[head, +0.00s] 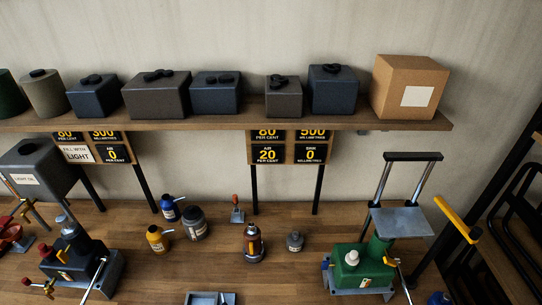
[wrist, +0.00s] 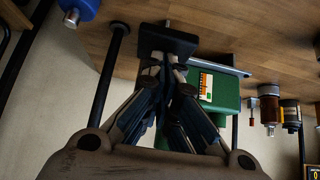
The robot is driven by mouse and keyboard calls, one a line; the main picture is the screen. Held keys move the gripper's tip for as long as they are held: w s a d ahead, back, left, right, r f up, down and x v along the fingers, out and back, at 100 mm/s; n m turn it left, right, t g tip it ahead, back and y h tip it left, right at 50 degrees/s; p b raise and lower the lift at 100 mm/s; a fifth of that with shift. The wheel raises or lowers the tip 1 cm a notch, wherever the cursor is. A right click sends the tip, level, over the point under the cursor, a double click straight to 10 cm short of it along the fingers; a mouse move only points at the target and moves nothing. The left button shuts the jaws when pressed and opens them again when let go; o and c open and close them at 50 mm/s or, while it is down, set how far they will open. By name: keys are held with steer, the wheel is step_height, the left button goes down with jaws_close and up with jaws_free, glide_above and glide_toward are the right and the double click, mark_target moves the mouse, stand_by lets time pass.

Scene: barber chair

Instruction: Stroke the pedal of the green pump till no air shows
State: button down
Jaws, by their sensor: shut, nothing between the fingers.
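The green pump (head: 350,262) stands at the right of the bench on a grey base, with a white knob, yellow-tipped levers and an orange-and-white label. It also shows in the wrist view (wrist: 222,98), beside my fingers. In the wrist view my gripper (wrist: 165,65) is shut and empty. A black block (wrist: 168,38) lies at my fingertips; I cannot tell whether it is the pedal or whether they touch. My gripper does not show in the head view.
A second, dark pump (head: 75,255) stands at the left. Bottles, including a blue one (head: 170,208) and a brown one (head: 252,243), stand mid-bench. A grey plate (head: 400,222) and black-topped frame (head: 412,157) rise above the green pump. A shelf (head: 220,116) carries boxes.

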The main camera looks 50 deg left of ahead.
stand_by(0.3)
step_height(320, 180, down, 6)
steer(key=b, duration=0.5)
step_height(320, 180, up, 6)
steer(key=p, duration=0.5)
steer(key=shift+r+p, duration=0.15)
steer(key=shift+p, duration=0.2)
step_height(320, 180, down, 7)
steer(key=b, duration=0.5)
step_height(320, 180, up, 7)
steer(key=p, duration=0.5)
steer(key=shift+f, duration=0.2)
stand_by(0.5)
